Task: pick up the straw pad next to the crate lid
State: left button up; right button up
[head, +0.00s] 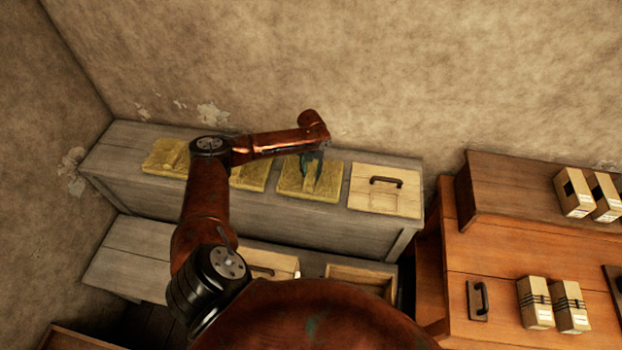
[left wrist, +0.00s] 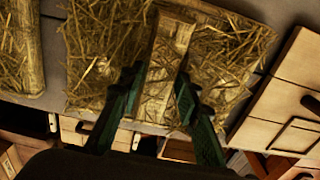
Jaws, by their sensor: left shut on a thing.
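The straw pad (head: 329,181) lies on the grey wooden bench, just left of the crate lid (head: 384,203), a pale wooden panel with a dark handle. My left gripper (head: 312,166) is over this pad, partly hidden by my arm in the head view. In the left wrist view, the green fingers (left wrist: 160,79) are shut on the raised strip along the middle of the straw pad (left wrist: 95,55). The pad seems to lie at bench level; I cannot tell if it is lifted. The lid also shows in the left wrist view (left wrist: 285,112). My right gripper is out of view.
Two more straw pads lie left on the grey bench (head: 120,160), one at the far left (head: 166,155) and one (head: 252,178) partly behind my arm. An orange-brown cabinet (head: 520,255) with several small boxes stands right. The wall is close behind.

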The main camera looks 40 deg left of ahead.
pick_arm(q)
grip_shut()
jog(key=shift+r, duration=0.15)
